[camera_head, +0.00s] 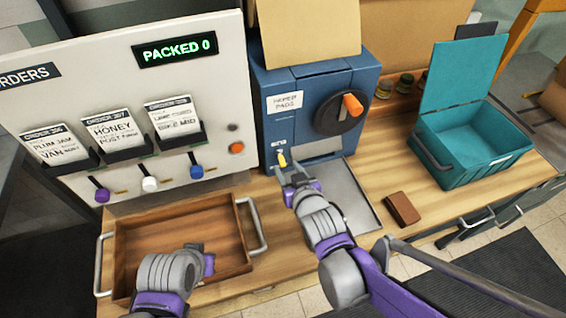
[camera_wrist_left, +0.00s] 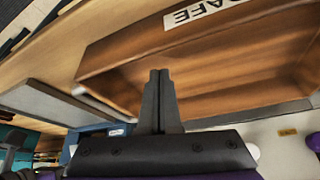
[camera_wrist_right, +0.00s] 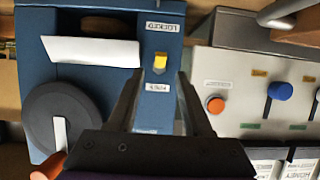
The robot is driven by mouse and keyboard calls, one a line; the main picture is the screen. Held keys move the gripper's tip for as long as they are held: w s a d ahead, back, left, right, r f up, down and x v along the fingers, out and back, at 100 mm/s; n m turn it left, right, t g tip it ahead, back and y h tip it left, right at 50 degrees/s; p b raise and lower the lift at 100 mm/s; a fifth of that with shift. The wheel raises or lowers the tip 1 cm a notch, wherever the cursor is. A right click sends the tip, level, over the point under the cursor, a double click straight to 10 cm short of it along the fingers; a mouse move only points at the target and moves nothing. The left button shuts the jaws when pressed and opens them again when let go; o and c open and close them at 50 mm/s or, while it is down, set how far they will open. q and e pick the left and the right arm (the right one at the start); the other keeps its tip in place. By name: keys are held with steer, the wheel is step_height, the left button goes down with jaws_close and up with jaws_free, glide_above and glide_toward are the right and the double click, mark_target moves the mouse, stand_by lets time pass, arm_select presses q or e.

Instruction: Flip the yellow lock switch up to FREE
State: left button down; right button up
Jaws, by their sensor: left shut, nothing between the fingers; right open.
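The yellow lock switch (camera_head: 282,160) is on the front of the blue machine (camera_head: 290,112), below a small white label. In the right wrist view the yellow switch (camera_wrist_right: 160,62) sits between a LOCKED label (camera_wrist_right: 162,27) and a FREE label (camera_wrist_right: 157,87), both upside down there. I cannot tell which way its lever points. My right gripper (camera_head: 287,170) is open just in front of the switch, its fingers on either side of it in the right wrist view; contact is not clear. My left gripper (camera_wrist_left: 158,73) is shut and empty over the wooden tray (camera_head: 243,222).
The machine has a round dial with an orange handle (camera_head: 352,105) and a grey metal tray (camera_head: 350,190) in front. A white order panel (camera_head: 60,110) stands left with knobs and an orange button (camera_head: 237,148). A teal box (camera_head: 465,165) and brown block (camera_head: 402,209) lie right.

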mark_target(281, 159)
steer(key=shift+x, duration=2.4)
jaws_close()
